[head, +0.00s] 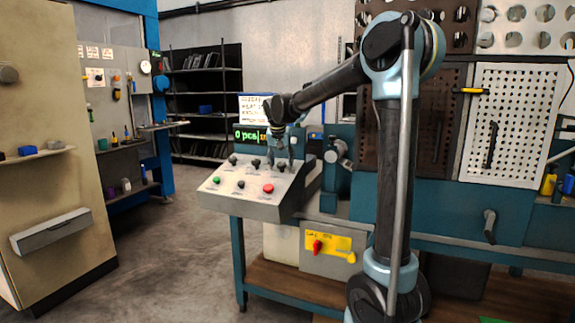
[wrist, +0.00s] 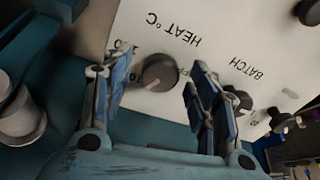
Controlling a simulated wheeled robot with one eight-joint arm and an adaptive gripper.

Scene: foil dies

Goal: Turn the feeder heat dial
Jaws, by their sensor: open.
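The heat dial (wrist: 158,73) is a dark round knob on the pale panel, under the upside-down label "HEAT °C" in the wrist view. My gripper (wrist: 156,85) is open, with one finger to the left of the dial and one to its right in that view. Gaps show between the dial and both fingers. In the head view my gripper (head: 282,158) points down over the back right of the sloped control panel (head: 243,208). The fingers partly cover the knobs there, so I cannot clearly pick out the heat dial in that view.
A batch knob (wrist: 240,99) sits close beside the right finger. The panel also carries a green button (head: 217,180) and a red button (head: 268,188). A display (head: 248,135) stands behind it. A yellow plate with a red switch (head: 317,246) is below.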

